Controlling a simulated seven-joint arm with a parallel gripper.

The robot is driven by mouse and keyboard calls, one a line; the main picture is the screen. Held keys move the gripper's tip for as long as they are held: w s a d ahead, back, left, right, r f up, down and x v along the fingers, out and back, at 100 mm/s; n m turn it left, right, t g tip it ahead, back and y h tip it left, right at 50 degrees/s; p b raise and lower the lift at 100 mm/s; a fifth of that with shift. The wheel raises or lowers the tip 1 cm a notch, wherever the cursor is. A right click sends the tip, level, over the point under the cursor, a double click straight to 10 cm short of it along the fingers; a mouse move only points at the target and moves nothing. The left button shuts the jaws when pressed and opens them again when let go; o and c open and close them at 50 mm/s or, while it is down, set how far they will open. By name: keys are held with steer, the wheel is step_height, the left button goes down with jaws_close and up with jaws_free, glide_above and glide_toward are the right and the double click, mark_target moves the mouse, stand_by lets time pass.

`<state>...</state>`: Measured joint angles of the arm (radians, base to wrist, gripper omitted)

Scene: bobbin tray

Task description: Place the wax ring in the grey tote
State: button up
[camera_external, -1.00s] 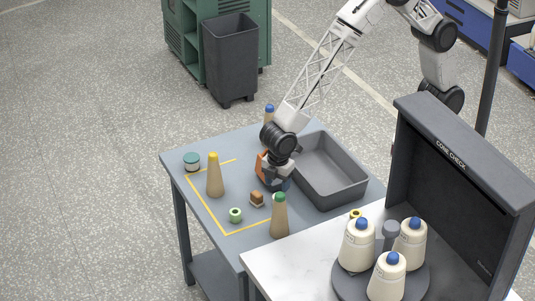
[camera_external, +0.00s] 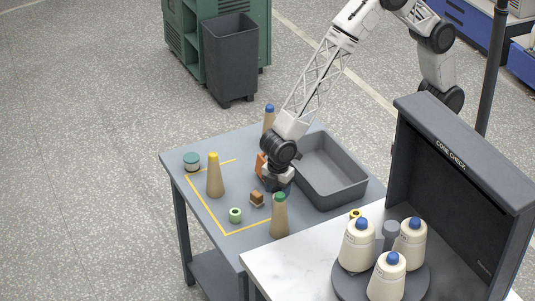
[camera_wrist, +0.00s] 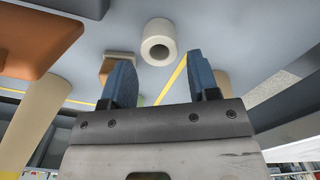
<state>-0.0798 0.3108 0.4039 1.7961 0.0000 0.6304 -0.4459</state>
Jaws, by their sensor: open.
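A cream ring (camera_wrist: 158,50), which I take to be the wax ring, lies on the blue-grey table in the wrist view, just beyond my fingertips and roughly between them. My gripper (camera_wrist: 161,78) is open, with its two blue fingers apart and nothing between them. In the external view my gripper (camera_external: 279,187) is low over the table, left of the grey tote (camera_external: 345,193). The tote is open and no contents show in it. I cannot make out the cream ring in the external view; the gripper may hide it.
An orange-brown object (camera_external: 261,165) is close beside the gripper. A blue-topped cone (camera_external: 269,119) stands behind. A teal-topped jar (camera_external: 191,161) is far left.

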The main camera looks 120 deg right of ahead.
steer(key=shift+f, duration=2.3)
steer(key=c, duration=0.8)
steer(key=shift+o, duration=0.2)
steer(key=shift+r, duration=0.15)
step_height(320, 180, up, 10)
